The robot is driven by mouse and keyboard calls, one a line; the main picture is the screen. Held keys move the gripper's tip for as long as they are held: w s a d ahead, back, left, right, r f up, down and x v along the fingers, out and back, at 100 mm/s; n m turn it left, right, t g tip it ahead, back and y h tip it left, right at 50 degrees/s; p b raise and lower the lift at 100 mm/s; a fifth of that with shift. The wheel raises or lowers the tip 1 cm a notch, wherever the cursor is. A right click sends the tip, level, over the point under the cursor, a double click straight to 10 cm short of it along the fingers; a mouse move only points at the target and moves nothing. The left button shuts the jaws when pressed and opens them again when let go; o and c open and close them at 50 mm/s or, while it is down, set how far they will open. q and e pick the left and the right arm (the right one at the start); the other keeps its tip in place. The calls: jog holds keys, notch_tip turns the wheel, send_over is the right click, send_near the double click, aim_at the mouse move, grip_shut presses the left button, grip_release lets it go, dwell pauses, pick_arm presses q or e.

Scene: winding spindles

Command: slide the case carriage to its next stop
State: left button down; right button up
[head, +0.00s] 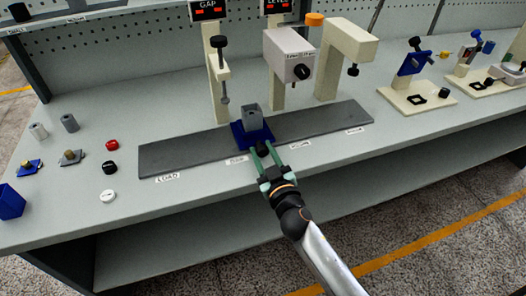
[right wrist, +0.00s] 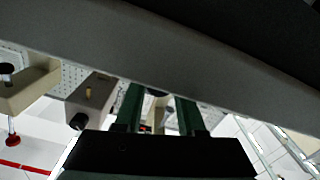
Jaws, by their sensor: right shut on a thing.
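The blue case carriage (head: 238,134) sits on the dark grey track (head: 190,153), beside the second label from the left and in front of the left post. A grey case (head: 252,122) with a hollow top stands upright on it. My right gripper (head: 262,148) reaches in from the front and is shut on the black knob (head: 263,152) at the carriage's front. In the right wrist view, the green fingers of my right gripper (right wrist: 159,110) show under a wide dark bar; what they hold is hard to make out. My left gripper is not in view.
A cream post (head: 214,85) with a black knob, a grey dial box (head: 288,62) and another cream arch (head: 345,45) stand behind the track. Several small parts and red, black and white buttons (head: 109,168) lie at left. The track right of the carriage is clear.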

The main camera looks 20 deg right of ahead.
grip_shut()
dwell(0.8)
